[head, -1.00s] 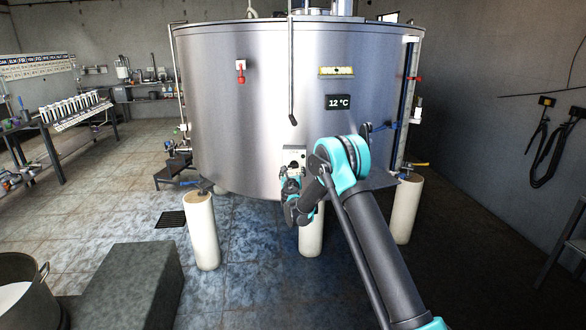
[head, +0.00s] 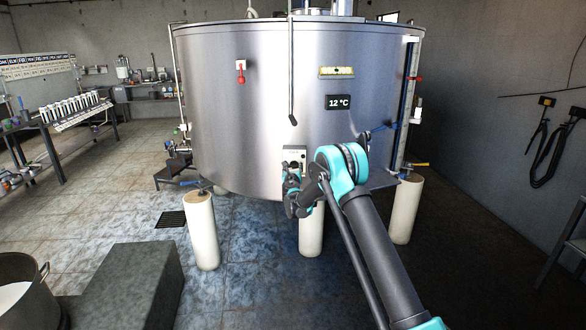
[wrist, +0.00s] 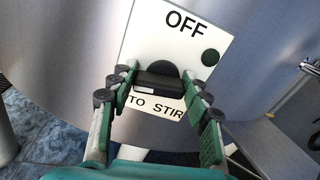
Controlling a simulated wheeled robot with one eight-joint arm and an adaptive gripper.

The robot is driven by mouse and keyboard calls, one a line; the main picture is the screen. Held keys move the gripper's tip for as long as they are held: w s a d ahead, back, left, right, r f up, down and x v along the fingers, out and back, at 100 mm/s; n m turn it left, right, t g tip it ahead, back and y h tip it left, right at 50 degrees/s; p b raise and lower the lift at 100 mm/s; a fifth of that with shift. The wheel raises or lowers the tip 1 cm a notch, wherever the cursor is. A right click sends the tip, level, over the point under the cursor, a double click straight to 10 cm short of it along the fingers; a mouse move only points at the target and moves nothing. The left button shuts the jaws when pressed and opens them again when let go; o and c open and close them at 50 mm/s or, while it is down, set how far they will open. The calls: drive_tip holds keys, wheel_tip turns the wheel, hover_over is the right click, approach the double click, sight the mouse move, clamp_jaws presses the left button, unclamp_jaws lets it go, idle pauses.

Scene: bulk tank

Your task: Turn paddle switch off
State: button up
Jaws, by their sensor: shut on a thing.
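The black paddle switch (wrist: 157,82) sits on a white plate (wrist: 185,40) on the tank's curved steel wall. The plate reads OFF above the paddle and TO STIR below it, with some lettering hidden. A round dark green spot is at the plate's right. My gripper (wrist: 158,86) is shut on the paddle, with a green-padded finger at each side of it. In the head view the plate (head: 301,153) is low on the tank's front, with my gripper (head: 292,172) against its lower part. My gripper hides most of the paddle there.
The steel tank (head: 240,120) stands on pale posts (head: 201,230). A red-handled fitting (head: 240,70) and a 12 °C display (head: 338,102) are on its wall. A dark block (head: 130,285) and a pot (head: 20,285) are at the lower left.

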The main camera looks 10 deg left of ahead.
drive_tip(key=shift+c, duration=1.3)
drive_tip(key=m, duration=0.4)
drive_tip(key=shift+d+r+m, duration=0.1)
drive_tip(key=shift+m, duration=0.3)
drive_tip(key=m, duration=0.4)
drive_tip(key=shift+d+m, duration=0.15)
drive_tip(key=shift+m, duration=0.15)
drive_tip(key=m, duration=0.5)
drive_tip(key=shift+d, duration=0.15)
drive_tip(key=m, duration=0.5)
drive_tip(key=shift+d, duration=0.1)
drive_tip(key=shift+m, duration=0.3)
